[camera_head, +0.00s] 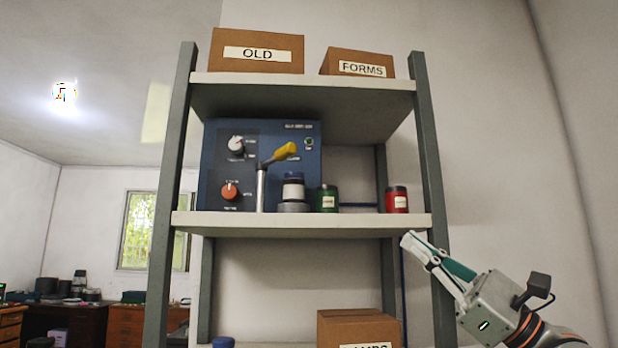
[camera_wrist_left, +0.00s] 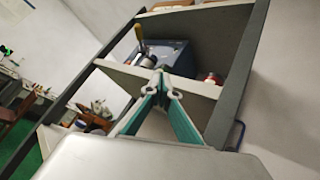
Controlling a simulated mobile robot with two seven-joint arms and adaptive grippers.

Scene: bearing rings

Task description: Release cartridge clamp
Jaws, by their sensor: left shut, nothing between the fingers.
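The clamp's yellow lever handle (camera_head: 279,155) slants up to the right from a metal post (camera_head: 261,189) on the middle shelf. The handle also shows in the left wrist view (camera_wrist_left: 138,34). A white cartridge with a dark top (camera_head: 292,189) stands upright on a grey round base (camera_head: 293,207) beside the post, below the handle. My left gripper (camera_head: 408,240) is shut and empty, right of the clamp and near the shelf's right front edge. Its fingertips meet in the left wrist view (camera_wrist_left: 160,86). My right gripper is not in view.
A blue panel (camera_head: 262,135) with two knobs stands behind the clamp. A green can (camera_head: 327,198) and a red can (camera_head: 397,199) stand to its right. The rack's right upright (camera_head: 432,160) rises beside my gripper. Boxes sit on the top and lower shelves.

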